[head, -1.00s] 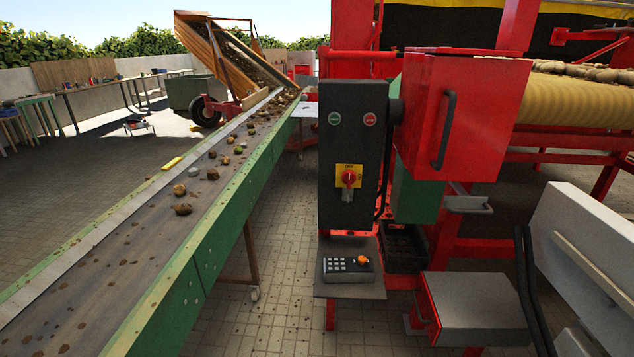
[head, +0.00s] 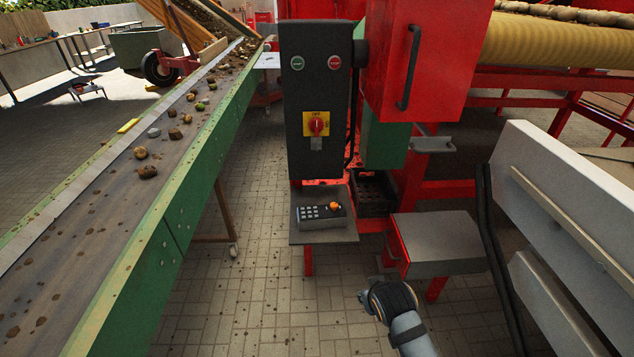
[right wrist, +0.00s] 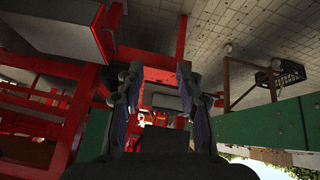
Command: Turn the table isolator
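The isolator is a red rotary knob (head: 316,123) on a yellow plate, on the front of a dark upright control cabinet (head: 297,95). The knob's handle appears roughly vertical; the plate's lettering is too small to read. My right gripper (head: 364,302) is low in the head view, below and to the right of the cabinet, apart from the knob. In the right wrist view my right gripper's two fingers (right wrist: 158,82) stand apart with nothing between them. My left gripper is not in view.
A green button (head: 297,63) and a red button (head: 334,62) sit above the isolator. A shelf (head: 325,237) below holds a keypad box (head: 320,215) with an orange knob. A grey-topped red box (head: 436,240) stands right. A green conveyor (head: 180,215) runs left. Open floor lies between.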

